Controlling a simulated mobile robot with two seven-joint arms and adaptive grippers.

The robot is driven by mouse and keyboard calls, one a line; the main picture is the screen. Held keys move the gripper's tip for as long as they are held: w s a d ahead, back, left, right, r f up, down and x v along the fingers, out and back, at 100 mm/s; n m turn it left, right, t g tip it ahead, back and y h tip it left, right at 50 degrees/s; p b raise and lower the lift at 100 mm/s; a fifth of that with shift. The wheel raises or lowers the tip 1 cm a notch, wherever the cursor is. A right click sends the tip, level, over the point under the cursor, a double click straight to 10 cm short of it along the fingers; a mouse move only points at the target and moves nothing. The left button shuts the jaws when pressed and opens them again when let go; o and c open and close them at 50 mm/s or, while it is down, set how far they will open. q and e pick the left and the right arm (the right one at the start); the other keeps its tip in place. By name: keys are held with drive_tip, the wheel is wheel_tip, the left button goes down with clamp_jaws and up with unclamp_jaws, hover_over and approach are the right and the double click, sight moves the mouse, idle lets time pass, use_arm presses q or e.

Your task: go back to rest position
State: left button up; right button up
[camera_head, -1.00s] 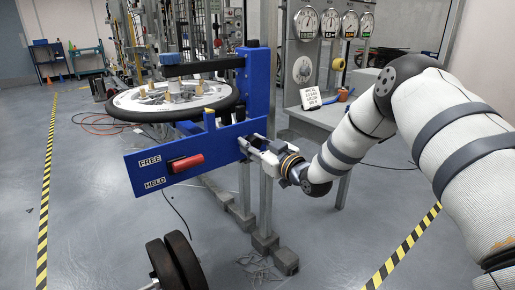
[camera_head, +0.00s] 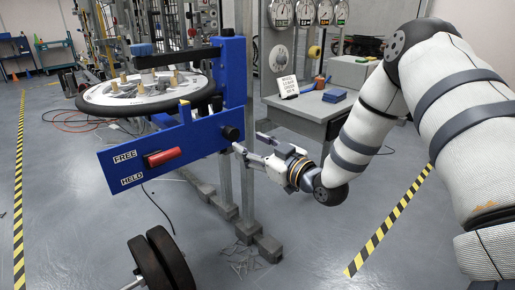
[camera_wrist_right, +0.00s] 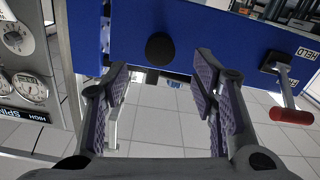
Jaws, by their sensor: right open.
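My right gripper (camera_head: 251,143) is open and empty, just right of the blue panel (camera_head: 205,140). A round black knob (camera_head: 231,133) sits on the panel's right end, close to the fingertips but not between them. In the right wrist view the two padded fingers (camera_wrist_right: 162,80) are spread apart, and the black knob (camera_wrist_right: 160,48) is ahead of them. A red-handled lever (camera_head: 166,157) lies across the panel beside the words FREE and HELD; its red grip also shows in the wrist view (camera_wrist_right: 291,116). My left gripper is not in view.
A spoked wheel (camera_head: 150,95) lies flat above the panel. Two black discs (camera_head: 162,260) stand below it. A grey post (camera_head: 247,190) rises behind the gripper. A workbench (camera_head: 310,107) with a sign and blue items stands behind. Floor at lower right is clear.

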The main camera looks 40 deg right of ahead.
drive_tip(key=s, duration=0.2)
drive_tip(key=shift+s, duration=0.35)
drive_tip(key=shift+d, duration=0.1)
drive_tip(key=s+a+f+m+g, duration=0.1)
drive_tip(key=s+a+f+g, duration=0.2)
drive_tip(key=s+f, duration=0.3)
drive_tip(key=s+a+f+g+p, duration=0.1)
drive_tip(key=s+a+f+g, duration=0.25)
drive_tip(key=f, duration=0.45)
drive_tip(key=s+a+f+m+g, duration=0.1)
drive_tip(key=s+a+f+g, duration=0.25)
drive_tip(key=f, duration=0.35)
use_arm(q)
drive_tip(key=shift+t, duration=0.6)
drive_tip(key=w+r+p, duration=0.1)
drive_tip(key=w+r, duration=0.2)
use_arm(e)
drive_tip(key=s+a+f+g, duration=0.1)
drive_tip(key=s+f+g, duration=0.1)
drive_tip(key=s, duration=0.8)
drive_tip(key=s+a+f+m+g, duration=0.1)
drive_tip(key=s+g, duration=0.4)
drive_tip(key=s, duration=0.6)
drive_tip(key=s+a+f+g+h, duration=0.1)
drive_tip(key=s+a+f+g, duration=0.2)
drive_tip(key=s, duration=0.8)
drive_tip(key=shift+f+m+g, duration=0.25)
drive_tip(key=shift+m+g, duration=0.05)
